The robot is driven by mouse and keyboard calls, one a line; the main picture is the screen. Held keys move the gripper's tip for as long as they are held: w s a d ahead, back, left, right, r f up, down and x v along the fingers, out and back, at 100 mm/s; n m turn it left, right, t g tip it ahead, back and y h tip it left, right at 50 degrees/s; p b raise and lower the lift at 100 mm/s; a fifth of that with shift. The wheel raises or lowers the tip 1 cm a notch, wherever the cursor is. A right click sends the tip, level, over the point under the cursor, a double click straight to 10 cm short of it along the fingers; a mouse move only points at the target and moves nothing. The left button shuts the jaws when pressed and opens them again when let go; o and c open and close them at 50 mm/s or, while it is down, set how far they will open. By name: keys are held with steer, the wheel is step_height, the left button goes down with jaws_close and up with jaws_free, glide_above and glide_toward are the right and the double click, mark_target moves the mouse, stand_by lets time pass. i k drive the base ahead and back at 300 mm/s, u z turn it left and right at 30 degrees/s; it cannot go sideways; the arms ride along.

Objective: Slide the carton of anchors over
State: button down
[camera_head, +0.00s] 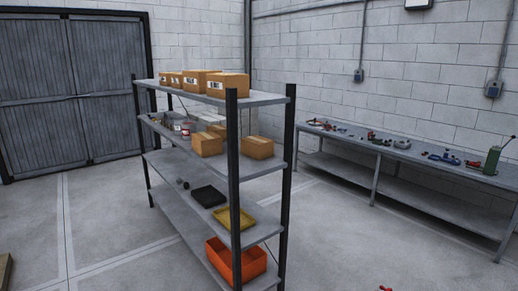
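Several brown cartons stand on the shelving rack. On the top shelf, a row of cartons with white labels includes a large one at the right end (228,86) and another beside it (197,81). On the second shelf, a plain carton (207,144) stands near the front post and another carton (257,147) stands to its right. The labels are too small to read, so I cannot tell which carton holds the anchors. My gripper is not in view.
The grey rack (273,98) also holds a black tray (208,196), a yellow tray (233,217) and an orange bin (248,262). A long workbench (425,158) with tools runs along the right wall. The floor (335,235) between them is mostly clear. A small red object (385,288) shows at the bottom edge.

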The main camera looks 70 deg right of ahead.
mark_target(207, 144)
steer(key=z, duration=1.15)
steer(key=i, duration=2.2)
steer(key=u, duration=1.65)
